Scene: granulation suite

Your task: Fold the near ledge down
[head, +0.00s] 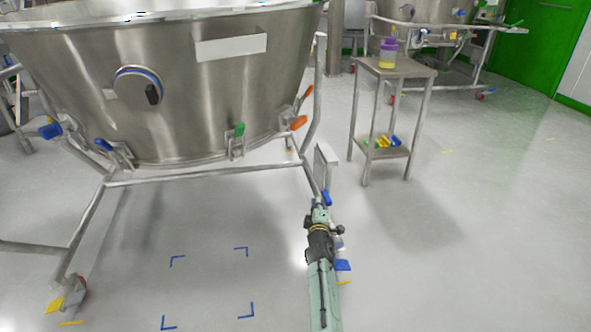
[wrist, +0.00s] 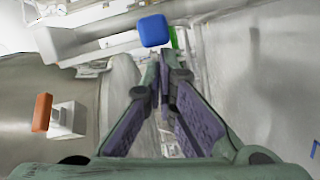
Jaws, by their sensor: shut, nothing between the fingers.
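A small pale flat panel (head: 325,163), which looks like the near ledge, stands upright beside the right leg of the steel vessel's frame (head: 230,174) in the head view. A blue tab (head: 326,197) sits just below it. My gripper (head: 319,204) reaches up from below, with its tips close to the blue tab. In the wrist view the fingers (wrist: 166,75) are shut with nothing between them. A blue rounded block (wrist: 153,30) shows just beyond the fingertips; I cannot tell whether they touch. The ledge's hinge cannot be made out.
The large steel vessel (head: 215,80) stands on its wheeled frame at the left, with orange (head: 299,123) and green (head: 239,130) clamp handles. A steel side table (head: 405,68) with a purple-capped jar (head: 388,53) stands right of it. Floor (head: 500,220) at the right is clear.

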